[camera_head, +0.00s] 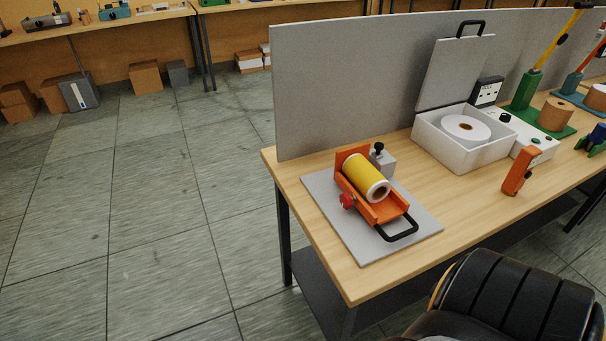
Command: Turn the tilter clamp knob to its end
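The tilter (387,211) is an orange cradle with a black handle loop at its front. It stands on a grey plate (352,244) at the left end of the wooden table. A yellow roll with a white core lies tilted in the cradle. A red knob (347,201) sits on the cradle's left side. A small black knob (379,147) stands on a grey block behind the roll. I cannot tell from this view which one is the clamp knob or how far it is turned. Neither of my grippers is in view.
A grey panel (340,90) rises behind the tilter. An open white box (422,140) with a white roll inside and an orange upright device (518,171) stand to the right. A black chair (505,303) is at the front right. The floor on the left is clear.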

